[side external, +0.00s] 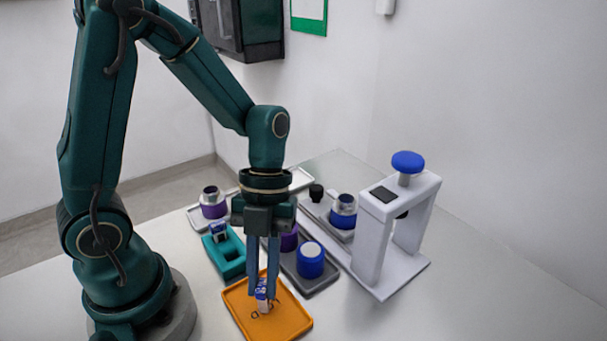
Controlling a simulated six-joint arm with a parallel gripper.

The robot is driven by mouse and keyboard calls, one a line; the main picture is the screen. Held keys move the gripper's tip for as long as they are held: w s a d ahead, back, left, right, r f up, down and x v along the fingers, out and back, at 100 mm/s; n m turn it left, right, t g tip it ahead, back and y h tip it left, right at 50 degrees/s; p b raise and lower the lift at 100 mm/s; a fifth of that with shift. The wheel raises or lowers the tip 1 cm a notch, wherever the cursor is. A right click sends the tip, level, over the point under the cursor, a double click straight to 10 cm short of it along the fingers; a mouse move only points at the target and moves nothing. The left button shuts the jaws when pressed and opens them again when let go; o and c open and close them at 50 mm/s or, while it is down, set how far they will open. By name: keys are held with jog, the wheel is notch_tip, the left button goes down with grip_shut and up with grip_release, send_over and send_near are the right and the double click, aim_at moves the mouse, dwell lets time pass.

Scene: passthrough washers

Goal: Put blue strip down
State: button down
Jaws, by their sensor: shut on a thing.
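My gripper (262,296) points straight down over the orange tray (293,326) at the front. Its two blue-grey fingers are shut on a small blue and white strip (261,287), which stands upright between them. The strip's lower end is at or just above the tray floor; I cannot tell whether it touches. Small dark rings lie on the tray right by the strip's foot. The fingers hide part of the strip's sides.
A teal holder (227,262) with a blue and white piece stands behind left. A dark grey tray (316,285) holds a blue cylinder (310,260) and a purple one. A white press (371,237) with a blue knob stands right. The table's front right is clear.

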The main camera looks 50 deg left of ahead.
jog(key=shift+f, duration=0.15)
jog(key=c, duration=0.8)
grip_release()
jog(key=shift+c, duration=0.2)
jog(key=a+r+n+t+y, duration=0.1)
jog(key=r+n+t, duration=0.3)
jog(key=n, duration=0.9)
jog(key=a+r+n+t+y, duration=0.2)
jog(key=r+n, duration=0.5)
jog(key=n, duration=0.7)
jog(key=a+t, duration=0.1)
jog(key=t, duration=0.1)
jog(key=shift+s+r+t, duration=0.2)
jog(key=shift+r+t, duration=0.1)
jog(key=shift+t, duration=0.1)
